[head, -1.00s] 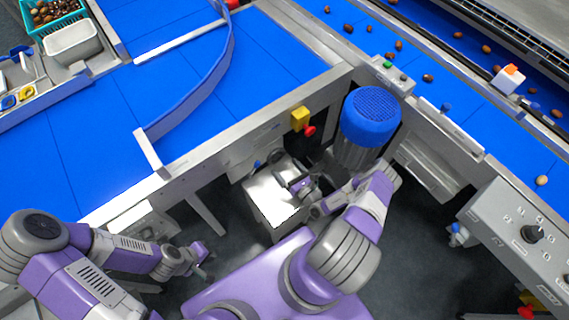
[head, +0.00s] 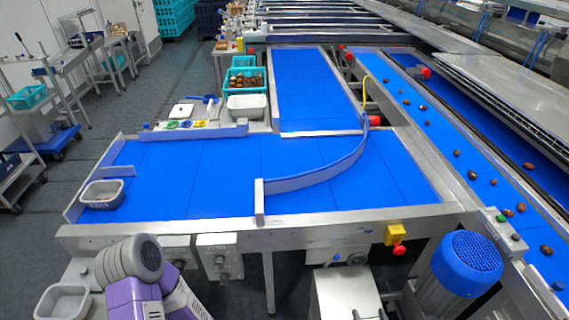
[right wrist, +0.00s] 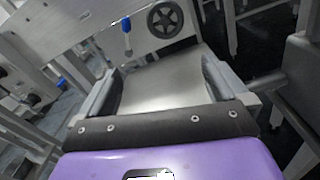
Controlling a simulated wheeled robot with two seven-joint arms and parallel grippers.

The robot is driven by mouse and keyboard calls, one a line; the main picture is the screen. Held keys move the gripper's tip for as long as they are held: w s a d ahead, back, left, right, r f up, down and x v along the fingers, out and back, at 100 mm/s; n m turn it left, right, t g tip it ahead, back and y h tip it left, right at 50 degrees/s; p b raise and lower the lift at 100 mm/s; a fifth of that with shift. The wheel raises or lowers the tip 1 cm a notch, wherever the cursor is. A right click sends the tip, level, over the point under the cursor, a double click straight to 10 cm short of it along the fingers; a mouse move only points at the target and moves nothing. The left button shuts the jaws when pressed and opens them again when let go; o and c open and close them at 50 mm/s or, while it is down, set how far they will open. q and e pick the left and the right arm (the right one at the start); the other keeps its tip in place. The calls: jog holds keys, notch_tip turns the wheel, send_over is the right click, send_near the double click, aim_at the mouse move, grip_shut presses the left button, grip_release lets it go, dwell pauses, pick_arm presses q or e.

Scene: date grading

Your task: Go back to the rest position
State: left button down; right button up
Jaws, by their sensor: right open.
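My right gripper (right wrist: 157,85) shows in the right wrist view. Its two fingers stand well apart with nothing held between them. A grey flat surface lies beyond the gap, and I cannot tell how far off it is. In the head view only a small dark part that may belong to the right arm shows at the bottom edge, in front of a white-topped box (head: 343,292). My left arm (head: 135,290) comes in at the bottom left of the head view, bent at a grey joint. Its gripper is out of the picture.
The blue sorting table (head: 200,180) has a curved guide (head: 335,170). A grey tub (head: 103,192) sits at its left end. A red stop knob (head: 399,249) and blue-capped motor (head: 467,263) stand at the front right. Dates lie on the right belt (head: 440,130).

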jog(key=s+a+r+n+g+y, duration=0.2)
jog(key=a+n+g+y, duration=0.35)
jog(key=a, duration=0.45)
jog(key=s+a+r+n+g+y, duration=0.2)
jog(key=s+a+n+g+y, duration=0.15)
jog(key=a+n+y, duration=0.45)
jog(key=s+a+n+g+h, duration=0.4)
jog(key=s+n+g+h, duration=0.2)
jog(key=s+n+g, duration=0.65)
pick_arm(q)
jog(key=shift+w, duration=0.25)
pick_arm(e)
jog(key=w+r+n+t+h, duration=0.1)
jog(key=n, duration=0.2)
jog(key=w+d+r+n+t+h, duration=0.1)
jog(key=r+n+h, duration=0.1)
jog(key=n, duration=0.1)
jog(key=w+r+n+t+h, duration=0.1)
jog(key=n+t+h, duration=0.1)
jog(key=n, duration=0.1)
jog(key=shift+d+r, duration=0.3)
